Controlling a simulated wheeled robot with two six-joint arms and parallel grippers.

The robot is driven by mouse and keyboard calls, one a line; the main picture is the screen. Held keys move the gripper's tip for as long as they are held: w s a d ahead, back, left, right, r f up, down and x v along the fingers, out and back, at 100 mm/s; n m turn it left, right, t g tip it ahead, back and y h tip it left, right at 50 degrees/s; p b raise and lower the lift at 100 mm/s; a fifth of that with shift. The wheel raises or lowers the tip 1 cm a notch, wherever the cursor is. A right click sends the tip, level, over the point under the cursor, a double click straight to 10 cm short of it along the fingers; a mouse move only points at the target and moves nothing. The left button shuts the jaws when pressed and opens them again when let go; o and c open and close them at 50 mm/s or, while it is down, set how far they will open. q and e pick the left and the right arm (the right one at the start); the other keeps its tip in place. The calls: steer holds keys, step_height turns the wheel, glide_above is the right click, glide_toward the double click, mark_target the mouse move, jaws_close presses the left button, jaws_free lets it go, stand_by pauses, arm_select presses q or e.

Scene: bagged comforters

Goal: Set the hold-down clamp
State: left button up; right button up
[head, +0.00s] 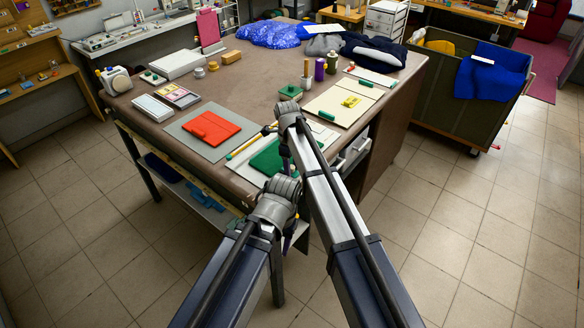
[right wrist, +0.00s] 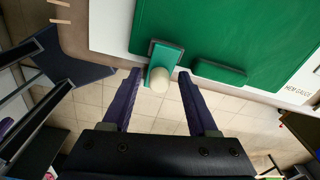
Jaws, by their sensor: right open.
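The hold-down clamp shows in the right wrist view as a green lever (right wrist: 165,56) with a round cream knob (right wrist: 160,78). It sits at the edge of a white board (right wrist: 109,28) that carries a green panel (right wrist: 220,30). My right gripper (right wrist: 160,76) is open, with one purple finger on each side of the knob. A gap shows beside each finger. In the head view the green panel (head: 266,161) lies at the table's near corner, partly behind my right arm. My left gripper is mostly hidden behind its own arm, so its jaws cannot be made out.
A short green bar (right wrist: 219,72) lies on the board beside the clamp. On the brown table (head: 262,87) are a red folder (head: 212,128), a cream board (head: 335,105) and bagged comforters (head: 268,34). A dark green bin (head: 463,98) stands at the right. Tiled floor is clear in front.

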steer(key=shift+r, duration=0.1)
steer(key=r+p, duration=0.7)
steer(key=p, duration=0.1)
steer(key=shift+a+r, duration=0.25)
steer(key=shift+r, duration=0.05)
